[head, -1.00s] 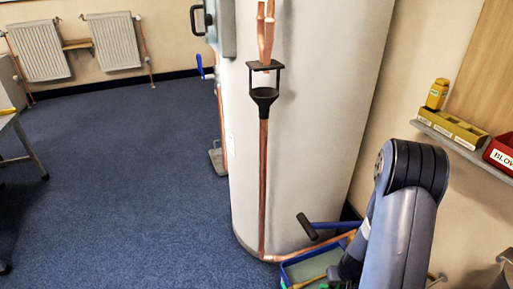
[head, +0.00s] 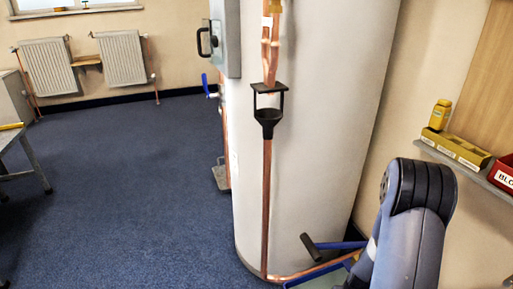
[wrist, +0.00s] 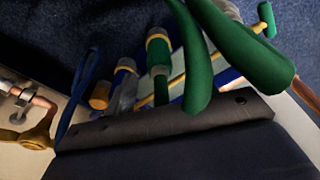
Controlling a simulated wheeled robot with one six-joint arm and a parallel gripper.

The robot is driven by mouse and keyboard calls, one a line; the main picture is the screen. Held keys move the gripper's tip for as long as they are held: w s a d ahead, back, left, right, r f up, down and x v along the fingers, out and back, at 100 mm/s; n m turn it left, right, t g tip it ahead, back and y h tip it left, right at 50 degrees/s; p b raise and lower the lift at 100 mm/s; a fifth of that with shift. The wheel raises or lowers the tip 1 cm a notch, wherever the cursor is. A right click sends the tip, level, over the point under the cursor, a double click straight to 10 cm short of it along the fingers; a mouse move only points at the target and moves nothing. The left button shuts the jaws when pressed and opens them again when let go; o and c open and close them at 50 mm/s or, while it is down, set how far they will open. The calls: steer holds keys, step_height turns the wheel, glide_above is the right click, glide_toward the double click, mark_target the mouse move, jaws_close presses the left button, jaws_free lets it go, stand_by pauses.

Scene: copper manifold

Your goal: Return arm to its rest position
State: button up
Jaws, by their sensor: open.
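My arm (head: 410,225), blue-grey with a black ribbed joint, stands at the lower right of the head view. It is folded, and its lower part runs out of the picture. My gripper shows in neither view, so its jaws cannot be seen. The wrist view looks close onto green curved handles (wrist: 192,65) and several tools with green, blue and orange-yellow grips. A dark band with rivets (wrist: 170,122) crosses in front of them, above a dark navy surface. Nothing held can be made out.
A large pale cylinder (head: 320,130) stands left of my arm, with a copper pipe (head: 266,200) down its front. A black T-handle (head: 310,247) juts near its foot. A shelf (head: 470,165) with yellow bins is on the right wall. Blue carpet (head: 120,200) is open at left.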

steer(key=r+p, duration=0.1)
steer(key=r, duration=0.1)
steer(key=r+p, duration=0.1)
steer(key=r, duration=0.2)
steer(key=s+r+p, duration=0.1)
steer(key=r, duration=0.1)
steer(key=shift+r, duration=0.3)
steer(key=f+b, duration=0.2)
steer(key=f, duration=0.1)
steer(key=w+f+b, duration=0.1)
steer(key=f+b, duration=0.1)
steer(key=f, duration=0.2)
steer(key=f+b, duration=0.2)
steer(key=f, duration=0.2)
steer(key=shift+w+f, duration=0.1)
steer(key=shift+w, duration=0.1)
step_height(320, 180, up, 12)
steer(key=p, duration=0.8)
steer(key=shift+w, duration=0.1)
